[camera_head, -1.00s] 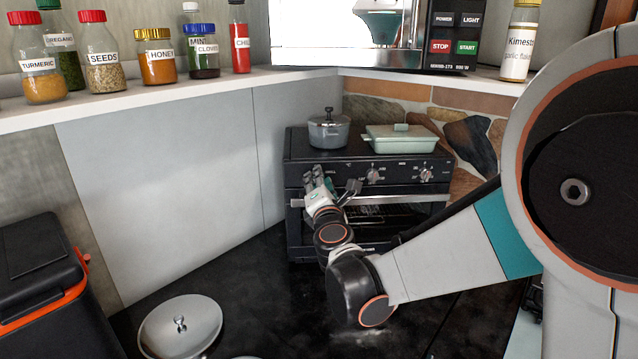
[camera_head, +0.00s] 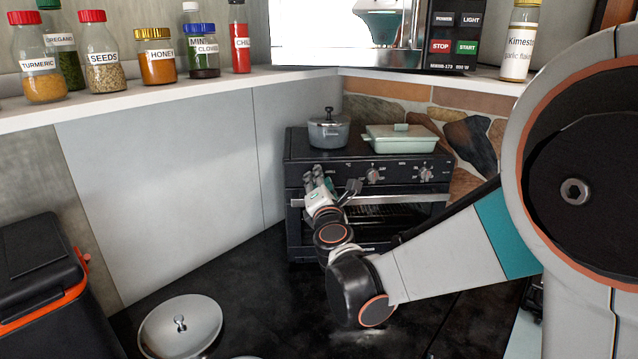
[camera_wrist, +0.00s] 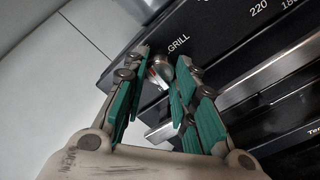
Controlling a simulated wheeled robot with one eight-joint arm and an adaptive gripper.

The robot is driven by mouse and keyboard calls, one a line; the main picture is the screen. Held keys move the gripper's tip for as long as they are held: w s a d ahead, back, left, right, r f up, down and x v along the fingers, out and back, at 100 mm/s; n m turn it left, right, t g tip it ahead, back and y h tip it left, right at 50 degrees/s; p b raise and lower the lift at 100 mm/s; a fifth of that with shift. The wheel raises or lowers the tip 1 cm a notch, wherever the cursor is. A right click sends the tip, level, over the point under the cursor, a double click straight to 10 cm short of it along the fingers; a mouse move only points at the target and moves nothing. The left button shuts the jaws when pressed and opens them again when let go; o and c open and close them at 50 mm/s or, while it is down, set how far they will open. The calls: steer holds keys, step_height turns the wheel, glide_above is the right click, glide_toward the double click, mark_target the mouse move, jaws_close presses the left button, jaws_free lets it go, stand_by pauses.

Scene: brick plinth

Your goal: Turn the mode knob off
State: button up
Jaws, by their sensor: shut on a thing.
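The mode knob (camera_wrist: 160,72) is a small round metal knob on the black front panel of the oven (camera_head: 296,150), beside the word GRILL in the wrist view. My gripper (camera_wrist: 168,68) has its green-padded fingers on either side of the knob and is shut on it. In the head view my gripper (camera_head: 332,186) is at the left end of the oven's front panel and hides this knob. The knob's pointer mark cannot be made out.
Two other knobs (camera_head: 373,174) (camera_head: 427,174) are to the right on the panel. The oven door handle (camera_head: 390,199) runs just below. A grey pot (camera_head: 328,132) and a green lidded dish (camera_head: 400,142) stand on top. A pale wall panel (camera_head: 170,170) is to the left.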

stand_by(0.4)
steer(key=o, duration=1.1)
steer(key=shift+c, duration=0.2)
steer(key=s, duration=0.8)
steer(key=shift+d+f, duration=0.15)
steer(key=shift+f, duration=0.05)
